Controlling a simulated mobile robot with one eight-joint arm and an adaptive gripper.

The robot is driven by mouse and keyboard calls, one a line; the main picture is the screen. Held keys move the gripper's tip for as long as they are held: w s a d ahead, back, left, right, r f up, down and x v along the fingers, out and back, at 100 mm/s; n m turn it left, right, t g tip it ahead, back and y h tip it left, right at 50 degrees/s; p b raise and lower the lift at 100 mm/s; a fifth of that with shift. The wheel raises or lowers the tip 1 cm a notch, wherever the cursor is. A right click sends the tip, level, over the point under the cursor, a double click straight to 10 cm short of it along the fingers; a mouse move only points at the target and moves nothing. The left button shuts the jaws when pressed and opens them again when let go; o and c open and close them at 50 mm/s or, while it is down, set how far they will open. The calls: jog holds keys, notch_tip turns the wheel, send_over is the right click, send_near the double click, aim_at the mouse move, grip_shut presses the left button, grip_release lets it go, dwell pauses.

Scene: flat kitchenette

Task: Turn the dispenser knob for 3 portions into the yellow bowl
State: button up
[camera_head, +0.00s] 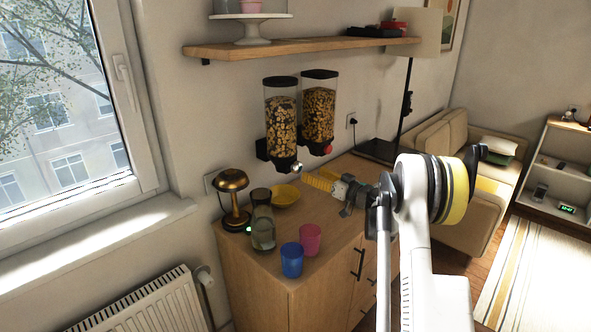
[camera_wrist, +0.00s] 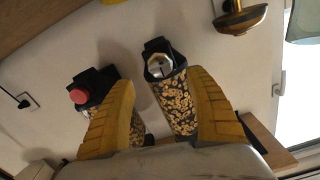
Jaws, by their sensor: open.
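Two cereal dispensers hang on the wall: a left one (camera_head: 281,112) with a silver knob (camera_head: 297,168) and a right one (camera_head: 318,108) with a red knob (camera_head: 328,149). The yellow bowl (camera_head: 285,196) stands on the cabinet below the left dispenser. My gripper (camera_head: 307,177) is open, its yellow fingers pointing at the silver knob from the right. In the upside-down wrist view, the silver knob (camera_wrist: 160,66) appears between the fingertips (camera_wrist: 160,76), with no clear contact. The red knob (camera_wrist: 78,96) is left of the fingers there. The bowl's inside cannot be made out.
On the wooden cabinet (camera_head: 270,272) stand a brass lamp (camera_head: 232,190), a glass jar (camera_head: 263,233), a blue cup (camera_head: 292,260) and a pink cup (camera_head: 310,238). A wall shelf (camera_head: 300,47) is above the dispensers. A window is at left.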

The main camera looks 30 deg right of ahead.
aim_at(299, 167)
jog(key=b+x, duration=0.2)
jog(key=x, duration=0.6)
jog(key=shift+w+a+f, duration=0.1)
jog(key=shift+w, duration=0.05)
jog(key=c, duration=1.2)
